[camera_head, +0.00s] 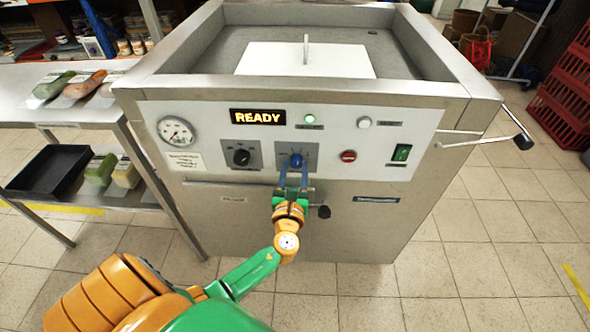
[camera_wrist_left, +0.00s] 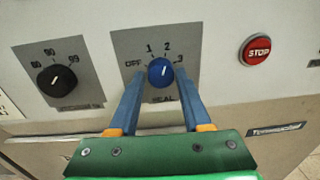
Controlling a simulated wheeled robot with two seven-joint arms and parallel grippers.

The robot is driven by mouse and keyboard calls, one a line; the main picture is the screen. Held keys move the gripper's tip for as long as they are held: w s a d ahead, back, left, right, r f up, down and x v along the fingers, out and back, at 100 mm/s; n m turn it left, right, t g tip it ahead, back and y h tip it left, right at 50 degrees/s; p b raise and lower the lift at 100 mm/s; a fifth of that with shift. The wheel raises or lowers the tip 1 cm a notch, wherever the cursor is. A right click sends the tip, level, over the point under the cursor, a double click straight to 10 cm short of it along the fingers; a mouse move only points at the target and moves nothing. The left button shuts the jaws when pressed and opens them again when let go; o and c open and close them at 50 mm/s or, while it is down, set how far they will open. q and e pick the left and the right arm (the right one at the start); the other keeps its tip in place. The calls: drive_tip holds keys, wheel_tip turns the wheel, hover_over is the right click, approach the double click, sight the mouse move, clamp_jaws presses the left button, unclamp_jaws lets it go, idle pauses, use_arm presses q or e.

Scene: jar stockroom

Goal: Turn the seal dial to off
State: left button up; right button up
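The blue seal dial (camera_head: 296,160) is on the machine's front panel, below the lit READY display. In the left wrist view the dial (camera_wrist_left: 160,72) has a scale marked OFF, 1, 2, 3, and its white pointer line points up and slightly right, near 2. My left gripper (camera_head: 293,172) is in front of the panel with its blue fingers pointing at the dial. In the left wrist view the gripper (camera_wrist_left: 158,78) is open, one fingertip on each side of the dial, with small gaps showing. My right gripper is out of view.
A black dial (camera_head: 241,157) sits left of the seal dial. A red stop button (camera_head: 348,156) and a green switch (camera_head: 401,152) are to its right. A lever with a black knob (camera_head: 523,141) sticks out at the right side. A metal shelf (camera_head: 75,112) stands left.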

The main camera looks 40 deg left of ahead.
use_arm(q)
clamp_jaws()
drive_tip(key=n+b, duration=0.2)
drive_tip(key=n, duration=0.1)
drive_tip(key=shift+f, duration=0.25)
drive_tip(key=n+b, duration=0.4)
drive_tip(key=n, duration=0.2)
drive_tip(key=shift+n, duration=0.4)
drive_tip(key=n+b, duration=0.3)
drive_tip(key=n, duration=0.2)
drive_tip(key=shift+y, duration=0.3)
drive_tip(key=shift+n+b, duration=0.8)
drive_tip(key=shift+n, duration=1)
drive_tip(key=shift+d+r, duration=0.1)
